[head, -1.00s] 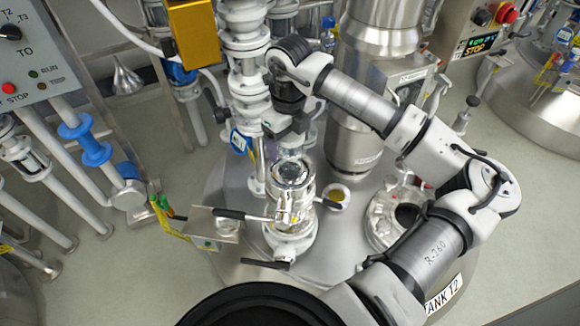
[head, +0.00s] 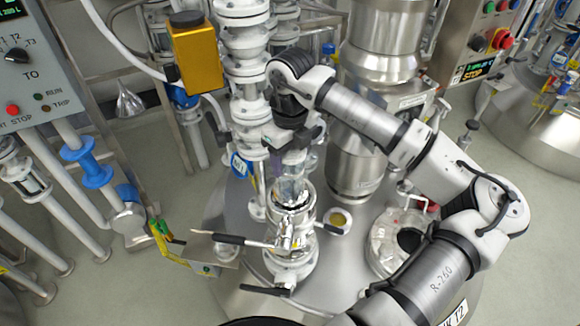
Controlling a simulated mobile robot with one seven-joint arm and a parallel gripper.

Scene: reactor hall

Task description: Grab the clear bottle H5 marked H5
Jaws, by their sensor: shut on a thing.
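My gripper (head: 291,154) points down in the middle of the head view, above a glass and metal fitting (head: 292,230) on the tank top. It is shut on a clear, see-through bottle (head: 291,187), whose body shows just below the fingers. The lower end of the bottle is at or within the fitting's round top opening; I cannot tell whether it is clear of the rim. The fingers hide the bottle's upper part. No H5 mark is readable at this size.
White flanged piping (head: 246,95) stands close behind and left of the gripper. A steel column (head: 355,160) stands to the right. A small tray (head: 214,247) and a black-handled lever (head: 230,239) are left of the fitting. A yellow box (head: 197,56) is at upper left.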

